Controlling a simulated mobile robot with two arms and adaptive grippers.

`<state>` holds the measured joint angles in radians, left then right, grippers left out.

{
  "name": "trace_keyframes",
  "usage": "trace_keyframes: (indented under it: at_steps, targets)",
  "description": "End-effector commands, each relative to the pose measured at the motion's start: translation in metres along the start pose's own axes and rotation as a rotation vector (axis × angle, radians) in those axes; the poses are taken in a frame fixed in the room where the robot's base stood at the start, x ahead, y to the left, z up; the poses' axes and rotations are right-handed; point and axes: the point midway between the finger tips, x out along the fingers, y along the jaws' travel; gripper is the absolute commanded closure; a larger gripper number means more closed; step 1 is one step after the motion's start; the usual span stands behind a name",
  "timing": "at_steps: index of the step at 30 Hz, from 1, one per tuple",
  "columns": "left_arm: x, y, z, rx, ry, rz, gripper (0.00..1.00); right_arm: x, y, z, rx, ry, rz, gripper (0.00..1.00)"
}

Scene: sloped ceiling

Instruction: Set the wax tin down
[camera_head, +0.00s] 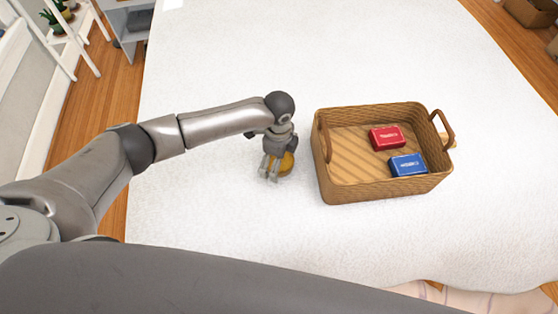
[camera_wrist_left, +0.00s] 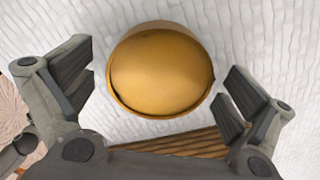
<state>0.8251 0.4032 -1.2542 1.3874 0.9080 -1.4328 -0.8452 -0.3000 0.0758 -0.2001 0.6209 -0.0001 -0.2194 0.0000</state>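The wax tin, round and golden yellow, shows partly behind my left gripper's fingers in the head view (camera_head: 287,164). It appears to rest on the white-covered surface (camera_head: 215,225), left of the basket. In the left wrist view the wax tin (camera_wrist_left: 160,70) lies between the two spread fingers, with a small gap visible on each side. My left gripper (camera_head: 270,174) is open around the tin and points down at it. My right gripper is not in view.
A wicker basket (camera_head: 345,191) with two handles stands just right of the tin. It holds a red box (camera_head: 387,138) and a blue box (camera_head: 408,165). The white surface is clear in front, behind and left of the tin. Shelves with plants stand at the far left.

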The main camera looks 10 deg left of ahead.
Motion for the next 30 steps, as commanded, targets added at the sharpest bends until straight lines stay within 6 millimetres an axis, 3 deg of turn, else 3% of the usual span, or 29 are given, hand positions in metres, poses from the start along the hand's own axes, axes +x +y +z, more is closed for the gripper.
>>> trace_keyframes:
  at_steps: [1, 14, 23, 30]
  targets:
    - [0.000, 0.000, 0.000, 0.000, 0.000, 0.000, 0.05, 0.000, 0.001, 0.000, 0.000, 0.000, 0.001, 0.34]
    - [-0.001, 0.000, 0.000, 0.000, 0.000, 0.000, 0.59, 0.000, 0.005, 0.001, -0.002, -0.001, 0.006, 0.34]
    - [-0.004, 0.000, 0.000, 0.000, 0.000, -0.001, 0.59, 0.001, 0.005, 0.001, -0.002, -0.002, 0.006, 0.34]
    - [-0.034, 0.000, -0.001, 0.003, 0.003, -0.004, 0.59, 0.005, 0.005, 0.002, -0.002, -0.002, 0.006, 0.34]
